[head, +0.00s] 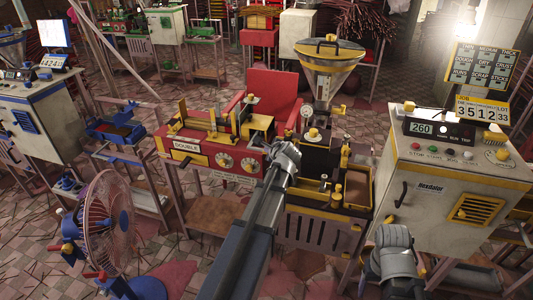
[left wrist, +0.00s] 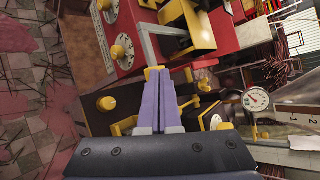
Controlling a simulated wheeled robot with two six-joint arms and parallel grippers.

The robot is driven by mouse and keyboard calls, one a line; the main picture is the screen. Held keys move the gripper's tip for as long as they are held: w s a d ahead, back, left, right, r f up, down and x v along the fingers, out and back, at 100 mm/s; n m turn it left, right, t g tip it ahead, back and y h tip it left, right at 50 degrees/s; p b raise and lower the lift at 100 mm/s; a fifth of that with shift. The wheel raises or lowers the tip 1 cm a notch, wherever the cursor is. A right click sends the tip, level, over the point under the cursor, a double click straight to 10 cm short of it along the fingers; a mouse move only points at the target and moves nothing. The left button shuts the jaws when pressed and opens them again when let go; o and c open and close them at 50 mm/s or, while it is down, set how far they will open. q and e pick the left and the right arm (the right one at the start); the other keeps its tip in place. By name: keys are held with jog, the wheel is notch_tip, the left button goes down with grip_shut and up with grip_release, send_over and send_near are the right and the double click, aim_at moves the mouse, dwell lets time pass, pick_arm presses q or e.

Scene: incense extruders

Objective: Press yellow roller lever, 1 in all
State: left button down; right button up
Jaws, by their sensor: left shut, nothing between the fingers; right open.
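In the left wrist view, a bent grey bar (left wrist: 147,48) reaches from the red machine to a small yellow piece (left wrist: 154,73), which looks like the yellow roller lever. The purple-grey fingers of my left gripper (left wrist: 167,108) are shut and empty, with their tips right at this yellow piece. I cannot tell whether they touch it. In the head view my left gripper (head: 291,153) is at the right end of the red machine (head: 215,158) marked DOUBLE and hides the lever there. My right gripper (head: 394,240) is open, low in front of the white cabinet.
A hopper with a yellow rim (head: 331,52) and a dial stands behind my left gripper. A dark bench with yellow knobs (head: 330,190) is right of it. The white cabinet (head: 445,190) stands at right, a fan (head: 104,215) at lower left. A red chair (head: 273,90) is behind.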

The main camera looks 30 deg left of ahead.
jog(key=shift+f+b, duration=0.9)
dwell(0.8)
jog(key=shift+r, duration=0.1)
dwell(0.4)
jog(key=shift+r+p, duration=1.4)
jog(key=shift+p, duration=0.1)
notch_tip(320, 180, up, 5)
jog(key=p, duration=0.4)
jog(key=shift+f+p, duration=0.15)
jog(key=shift+p, duration=0.25)
